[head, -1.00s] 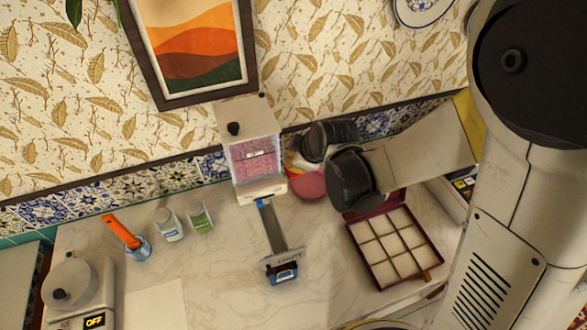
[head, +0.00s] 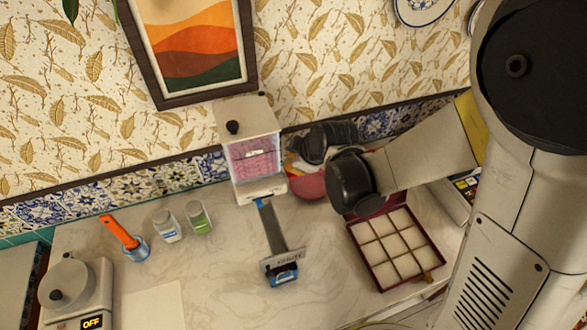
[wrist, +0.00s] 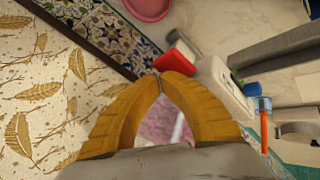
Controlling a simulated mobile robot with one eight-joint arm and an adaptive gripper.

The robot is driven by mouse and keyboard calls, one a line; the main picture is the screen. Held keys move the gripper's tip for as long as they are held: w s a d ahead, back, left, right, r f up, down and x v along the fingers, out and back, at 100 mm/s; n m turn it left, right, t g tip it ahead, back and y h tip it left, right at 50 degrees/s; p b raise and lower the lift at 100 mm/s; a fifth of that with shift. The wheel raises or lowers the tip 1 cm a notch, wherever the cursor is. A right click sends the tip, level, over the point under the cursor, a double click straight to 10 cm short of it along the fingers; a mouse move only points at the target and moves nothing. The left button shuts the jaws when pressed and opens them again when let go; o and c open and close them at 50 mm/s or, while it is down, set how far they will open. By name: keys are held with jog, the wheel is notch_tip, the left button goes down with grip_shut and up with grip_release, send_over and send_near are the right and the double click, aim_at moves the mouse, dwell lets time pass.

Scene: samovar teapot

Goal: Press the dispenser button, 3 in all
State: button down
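The dispenser (head: 254,157) is a white box with a clear front and pink contents, standing against the tiled wall in the head view. A grey chute (head: 273,228) slopes down from its blue outlet to a small blue container. In the wrist view, my gripper (wrist: 160,79) has its two yellow fingers meeting at the tips. Pink shows between the fingers. A red block (wrist: 175,60), possibly the button, lies just beyond the tips, beside a white body. I cannot tell whether the tips touch it.
A pink bowl (head: 308,186) stands right of the dispenser. A divided box (head: 434,268) lies further right. Two small jars, an orange-handled tool (head: 119,232) in a blue cup and a scale (head: 92,322) reading OFF stand left. Counter is clear between jars and chute.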

jog(key=shift+f+b, duration=1.25)
jog(key=shift+b, duration=0.05)
dwell(0.9)
jog(key=shift+r, duration=0.1)
jog(key=shift+r+p, duration=1.2)
jog(key=shift+r, duration=0.45)
notch_tip(320, 180, up, 5)
jog(key=p, duration=0.3)
jog(key=shift+p, duration=0.4)
dwell(1.1)
